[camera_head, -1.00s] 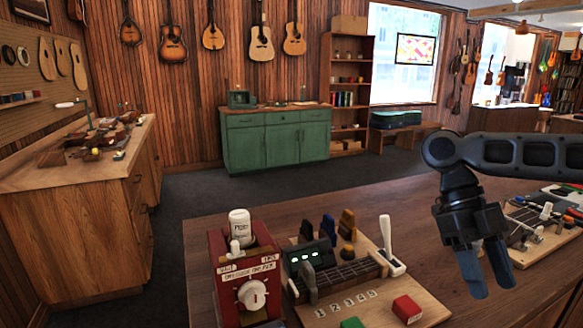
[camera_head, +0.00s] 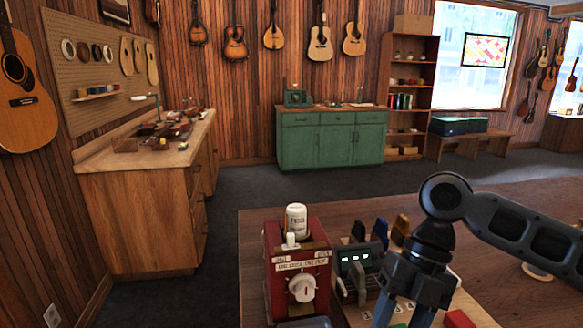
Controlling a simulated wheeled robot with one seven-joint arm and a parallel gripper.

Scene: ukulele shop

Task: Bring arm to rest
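My gripper (camera_head: 402,312) hangs pointing down at the lower right, in front of the wooden board with its row of devices. Its two fingers are apart and I see nothing between them. The lower ends of the fingers reach the bottom edge of the picture. My arm comes in from the right edge and hides part of the table and board. A red device (camera_head: 300,262) with a white knob and a white bottle (camera_head: 296,219) on top stands left of my gripper. A red block (camera_head: 459,319) shows just right of the fingers.
A dark wooden table (camera_head: 255,240) carries these things. A workbench (camera_head: 150,215) with tools stands at the left wall. A green cabinet (camera_head: 330,145) and a shelf (camera_head: 408,90) stand at the back. The grey floor between is open.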

